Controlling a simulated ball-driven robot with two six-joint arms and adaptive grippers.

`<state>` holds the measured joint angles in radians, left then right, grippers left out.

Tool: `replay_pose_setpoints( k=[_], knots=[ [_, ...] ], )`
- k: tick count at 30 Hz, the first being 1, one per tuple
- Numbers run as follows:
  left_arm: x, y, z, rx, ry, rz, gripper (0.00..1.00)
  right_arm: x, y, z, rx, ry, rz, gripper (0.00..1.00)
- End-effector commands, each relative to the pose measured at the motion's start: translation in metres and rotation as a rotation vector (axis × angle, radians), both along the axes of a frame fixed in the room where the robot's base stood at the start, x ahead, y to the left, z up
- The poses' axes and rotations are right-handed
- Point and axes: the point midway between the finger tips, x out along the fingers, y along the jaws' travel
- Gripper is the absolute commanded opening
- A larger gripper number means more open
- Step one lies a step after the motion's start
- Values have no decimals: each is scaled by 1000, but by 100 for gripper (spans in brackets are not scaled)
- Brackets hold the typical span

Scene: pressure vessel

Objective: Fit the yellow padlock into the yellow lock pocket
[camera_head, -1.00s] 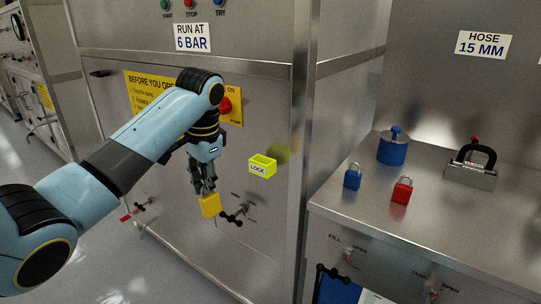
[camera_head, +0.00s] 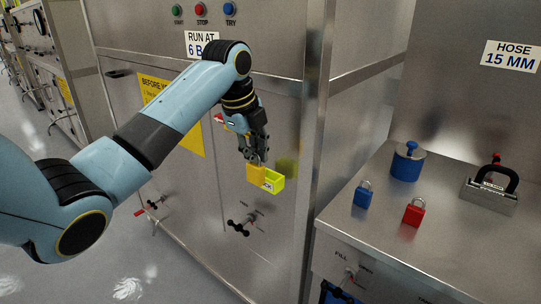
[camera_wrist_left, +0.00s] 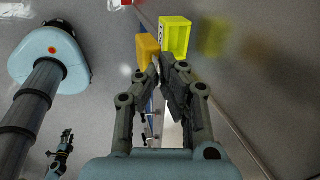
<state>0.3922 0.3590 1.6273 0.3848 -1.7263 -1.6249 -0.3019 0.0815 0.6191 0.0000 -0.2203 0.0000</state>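My left gripper (camera_head: 258,160) is shut on the yellow padlock (camera_head: 256,174), holding it with the body hanging below the fingertips. The yellow lock pocket (camera_head: 275,182), marked LOCK, is fixed on the steel cabinet front. In the head view the padlock overlaps the pocket's left part. In the left wrist view the padlock (camera_wrist_left: 147,49) is beside the pocket (camera_wrist_left: 176,36), whose open inside looks empty. I cannot tell whether they touch. A small dark gripper, seemingly my right one (camera_wrist_left: 65,141), shows far off in the left wrist view; its fingers are too small to read.
A blue padlock (camera_head: 363,195), a red padlock (camera_head: 414,212), a blue-handled cylinder (camera_head: 407,162) and a black-handled block (camera_head: 490,188) stand on the steel bench at right. A valve handle (camera_head: 238,228) sticks out below the pocket. The cabinet's corner edge is right of the pocket.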

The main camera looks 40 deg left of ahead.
Motion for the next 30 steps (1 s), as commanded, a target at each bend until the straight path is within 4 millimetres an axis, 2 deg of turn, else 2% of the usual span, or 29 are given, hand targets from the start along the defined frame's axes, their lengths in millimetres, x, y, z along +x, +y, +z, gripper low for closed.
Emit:
replay_pose_setpoints(
  k=[1,3,6,9,18,28,29,30],
  knots=[
    [15,-2,3,-4,-3,2,0,0,1,2,1,-1,0,40],
    [31,-3,2,-4,-1,1,0,1,1,3,1,-1,-1,40],
    [46,-4,1,-2,-1,3,0,1,2,4,3,-1,-1,40],
    [54,-4,0,-1,-1,2,0,1,3,4,3,-1,-1,40],
    [54,-4,-34,0,1,2,0,2,3,11,3,-3,-1,40],
    [54,-4,-38,1,0,2,0,3,3,10,3,-4,0,40],
    [54,-4,-38,1,0,2,0,3,3,10,3,-4,0,40],
    [54,-4,-38,1,-1,2,6,3,3,10,3,-4,0,40]
  ],
)
